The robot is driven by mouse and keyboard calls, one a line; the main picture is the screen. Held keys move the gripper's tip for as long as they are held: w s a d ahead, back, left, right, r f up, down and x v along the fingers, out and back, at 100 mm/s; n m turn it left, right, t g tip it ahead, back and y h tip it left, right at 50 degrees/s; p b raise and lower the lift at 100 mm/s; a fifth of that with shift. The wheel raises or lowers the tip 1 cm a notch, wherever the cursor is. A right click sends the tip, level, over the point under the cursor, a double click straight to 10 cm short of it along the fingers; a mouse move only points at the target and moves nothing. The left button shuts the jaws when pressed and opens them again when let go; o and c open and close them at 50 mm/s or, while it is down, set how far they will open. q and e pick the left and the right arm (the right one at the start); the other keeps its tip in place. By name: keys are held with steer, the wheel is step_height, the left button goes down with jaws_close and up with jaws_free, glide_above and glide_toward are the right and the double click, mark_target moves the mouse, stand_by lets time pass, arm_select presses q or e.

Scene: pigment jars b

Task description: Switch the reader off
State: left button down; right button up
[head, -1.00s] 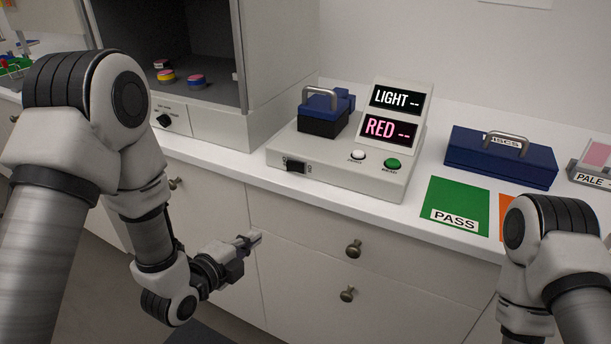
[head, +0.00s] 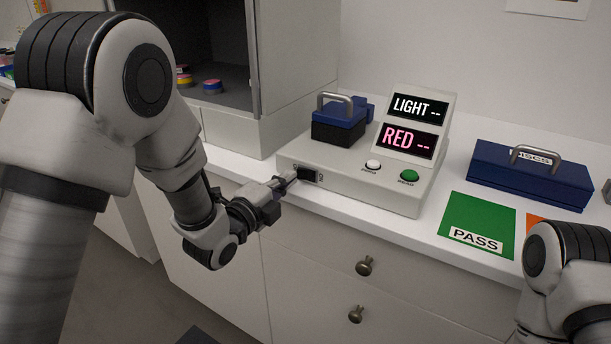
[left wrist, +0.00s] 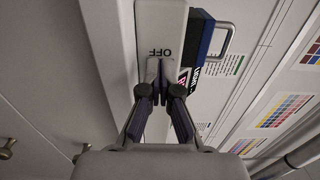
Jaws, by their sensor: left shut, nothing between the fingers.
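The reader (head: 345,185) is a pale box on the counter with a sloped display panel. Its screens are lit and show "LIGHT --" and "RED --". A black rocker switch (head: 309,174) is on its front face, near the left end. My left gripper (head: 289,180) is shut and empty, its tips at the front face just left of the switch; I cannot tell whether they touch. In the left wrist view, the fingers (left wrist: 161,88) point at the reader's face by an "OFF" label (left wrist: 160,53), and hide most of the switch. My right gripper is out of view.
A blue block with a handle (head: 339,120) sits on the reader, with white (head: 373,166) and green (head: 409,176) buttons nearby. A green PASS mat (head: 478,222) and a blue handled box (head: 530,175) are to the right. An open cabinet (head: 225,100) stands left.

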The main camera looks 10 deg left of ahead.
arm_select(q)
steer(key=shift+w, duration=0.1)
stand_by(0.3)
steer(key=shift+w+d, duration=0.2)
steer(key=shift+w, duration=0.15)
steer(key=b+v, duration=0.1)
steer(key=v, duration=1)
steer(key=shift+s, duration=0.15)
